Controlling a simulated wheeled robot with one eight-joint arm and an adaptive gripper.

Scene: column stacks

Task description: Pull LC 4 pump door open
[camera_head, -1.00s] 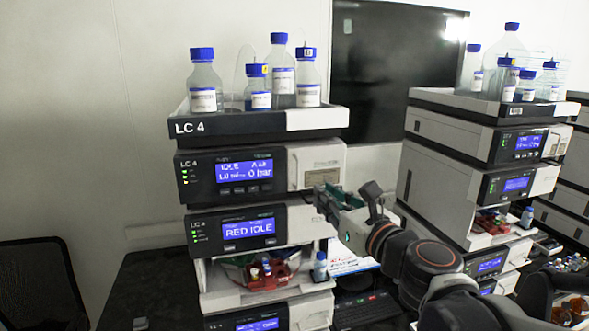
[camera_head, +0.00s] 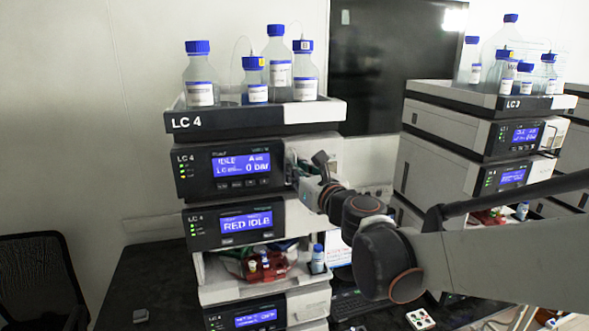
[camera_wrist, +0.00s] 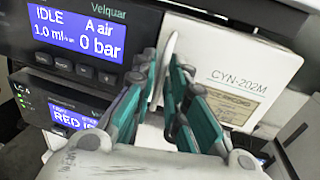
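The LC 4 pump (camera_head: 222,186) is the upper module of the near stack, with a blue IDLE, 0 bar display. Its pale door (camera_wrist: 232,72) is right of the display and looks closed; my gripper partly covers it in the head view. A thin pale upright handle (camera_wrist: 170,46) runs along the door's left edge in the wrist view. My gripper (camera_wrist: 164,72), with teal-padded fingers, is at this edge, the fingers apart on either side of the handle. Contact with the handle cannot be told. In the head view, my gripper (camera_head: 300,168) reaches the door from the right.
Blue-capped bottles (camera_head: 277,75) stand on the stack's top tray (camera_head: 240,119). Below the pump is a module reading RED IDLE (camera_head: 208,233), then an open bay with a red rack (camera_head: 268,270). The LC 3 stack (camera_head: 445,131) stands to the right.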

